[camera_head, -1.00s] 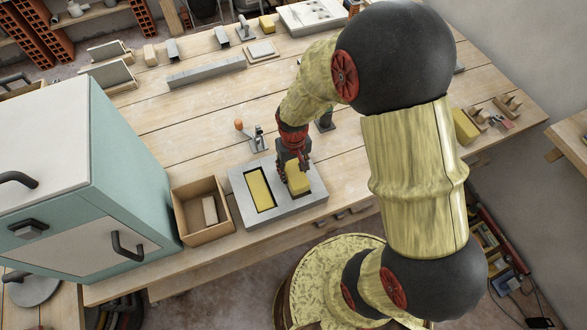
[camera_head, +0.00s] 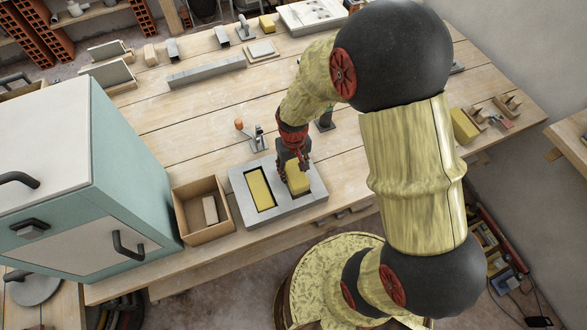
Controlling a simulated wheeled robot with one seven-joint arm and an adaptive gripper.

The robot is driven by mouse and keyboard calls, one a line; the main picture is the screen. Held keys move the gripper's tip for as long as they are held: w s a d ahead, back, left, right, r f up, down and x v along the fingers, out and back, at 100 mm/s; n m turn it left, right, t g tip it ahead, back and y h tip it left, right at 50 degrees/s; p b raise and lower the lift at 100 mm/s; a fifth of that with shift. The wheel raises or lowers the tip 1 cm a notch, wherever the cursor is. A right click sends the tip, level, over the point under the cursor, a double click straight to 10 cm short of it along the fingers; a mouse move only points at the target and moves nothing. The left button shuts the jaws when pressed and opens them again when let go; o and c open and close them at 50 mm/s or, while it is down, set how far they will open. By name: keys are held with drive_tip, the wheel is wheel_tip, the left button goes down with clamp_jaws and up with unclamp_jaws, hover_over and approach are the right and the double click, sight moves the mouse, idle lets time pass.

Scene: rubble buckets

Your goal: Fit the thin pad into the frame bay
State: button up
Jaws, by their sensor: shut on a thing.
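A grey frame (camera_head: 284,209) with two bays lies on the wooden bench near its front edge. A yellow pad (camera_head: 259,189) lies in the left bay, with a dark gap along its edges. My gripper (camera_head: 296,171) points down over the right bay and is shut on a second yellow pad (camera_head: 298,182). This pad is at the right bay; I cannot tell whether it is seated in it or just above it. The gripper hides its far end and part of the bay. From this view I cannot tell which pad is the thinner.
An open cardboard box (camera_head: 228,222) with a small block (camera_head: 210,210) stands left of the frame. A teal cabinet (camera_head: 130,170) stands further left. A toggle clamp (camera_head: 258,138) is behind the frame. A long grey bar (camera_head: 207,72) lies at the back.

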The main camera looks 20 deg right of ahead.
drive_tip(key=shift+f, duration=0.15)
drive_tip(key=shift+f+b, duration=0.7)
drive_tip(key=shift+f, duration=0.45)
idle(0.4)
drive_tip(key=shift+r+p, duration=0.55)
drive_tip(key=shift+p, duration=0.1)
drive_tip(key=shift+p, duration=0.35)
idle(1.5)
drive_tip(key=shift+f, duration=0.15)
drive_tip(key=shift+f+b, duration=0.35)
drive_tip(key=shift+f, duration=0.1)
drive_tip(key=o, duration=1.3)
drive_tip(key=shift+c, duration=0.2)
